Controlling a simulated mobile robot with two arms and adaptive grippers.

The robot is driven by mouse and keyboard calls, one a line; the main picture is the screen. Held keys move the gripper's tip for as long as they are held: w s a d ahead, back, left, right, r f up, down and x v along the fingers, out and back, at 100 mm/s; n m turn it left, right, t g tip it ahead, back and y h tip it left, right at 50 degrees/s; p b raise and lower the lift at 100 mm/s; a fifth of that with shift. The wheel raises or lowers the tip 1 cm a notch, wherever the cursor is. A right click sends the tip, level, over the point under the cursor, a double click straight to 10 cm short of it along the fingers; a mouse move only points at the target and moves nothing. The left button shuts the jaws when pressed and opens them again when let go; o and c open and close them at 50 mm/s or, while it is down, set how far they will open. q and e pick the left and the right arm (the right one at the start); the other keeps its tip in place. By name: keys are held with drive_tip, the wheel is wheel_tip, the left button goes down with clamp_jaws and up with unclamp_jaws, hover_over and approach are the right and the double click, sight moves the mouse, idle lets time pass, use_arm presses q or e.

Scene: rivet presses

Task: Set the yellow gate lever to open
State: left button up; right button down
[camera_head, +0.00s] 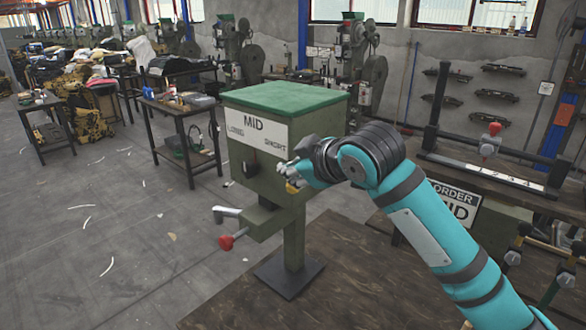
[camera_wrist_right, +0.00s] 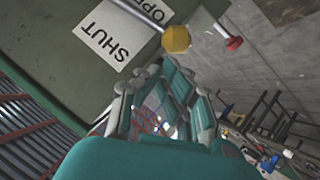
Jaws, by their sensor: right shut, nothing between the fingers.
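The gate lever is a thin rod with a yellow knob (camera_wrist_right: 177,38), seen in the right wrist view. A white card (camera_wrist_right: 112,40) on the green box behind it reads SHUT and OPEN; the rod crosses near the word OPEN. Its exact setting is hard to tell. In the head view a bit of the yellow knob (camera_head: 292,187) shows under my right gripper (camera_head: 285,171), at the right side of the green box (camera_head: 250,165). My right gripper (camera_wrist_right: 160,70) is shut and empty, its fingertips close below the knob; contact is unclear. My left gripper is not in view.
A red-knobbed lever (camera_head: 226,242) and a grey handle (camera_head: 226,213) stick out at the box's lower left. The box face reads MID, LONG and SHORT, with a black slider (camera_head: 250,168). A bench with a red-knobbed fixture (camera_head: 490,140) stands at right.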

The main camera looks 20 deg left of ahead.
wheel_tip(320, 180, down, 7)
drive_tip(key=n+t+b, duration=0.3)
drive_tip(key=b, duration=0.3)
drive_tip(key=shift+w, duration=0.15)
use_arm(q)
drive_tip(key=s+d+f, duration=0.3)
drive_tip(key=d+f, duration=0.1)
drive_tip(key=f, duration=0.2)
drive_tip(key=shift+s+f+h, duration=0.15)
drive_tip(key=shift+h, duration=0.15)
use_arm(e)
drive_tip(key=shift+r+t, duration=0.1)
drive_tip(key=shift+t, duration=0.2)
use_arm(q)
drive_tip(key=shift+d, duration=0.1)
use_arm(e)
drive_tip(key=shift+d, duration=0.1)
